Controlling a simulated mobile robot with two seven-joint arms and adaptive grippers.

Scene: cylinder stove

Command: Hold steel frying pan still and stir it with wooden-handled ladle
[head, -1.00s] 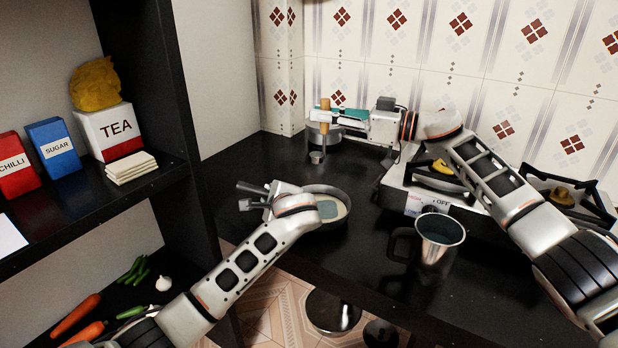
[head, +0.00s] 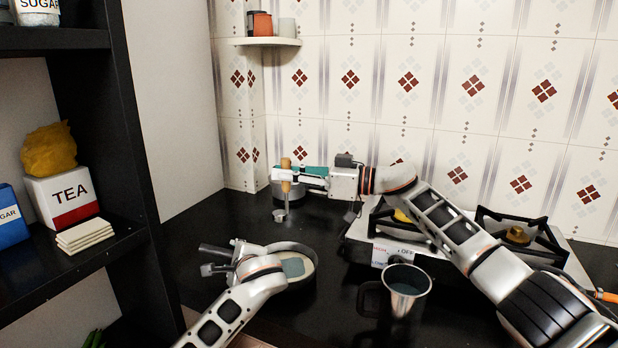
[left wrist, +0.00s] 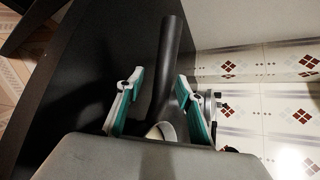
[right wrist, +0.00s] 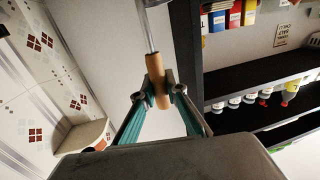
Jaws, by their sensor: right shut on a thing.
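The steel frying pan (head: 307,264) stands on the black counter in the head view, its dark handle (head: 216,250) pointing left. My left gripper (head: 222,262) is at that handle. In the left wrist view, its teal fingers (left wrist: 160,95) are open on either side of the black handle (left wrist: 170,55), with gaps visible. My right gripper (head: 292,172) is shut on the ladle's wooden handle (head: 286,178). The ladle hangs upright, its small bowl (head: 280,216) behind the pan and apart from it. The right wrist view shows the wooden handle (right wrist: 155,68) between the fingertips (right wrist: 159,92).
A metal mug (head: 408,282) stands right of the pan, and the stove (head: 375,251) is behind the mug. A black shelf (head: 120,236) with a tea box (head: 62,195) stands at left.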

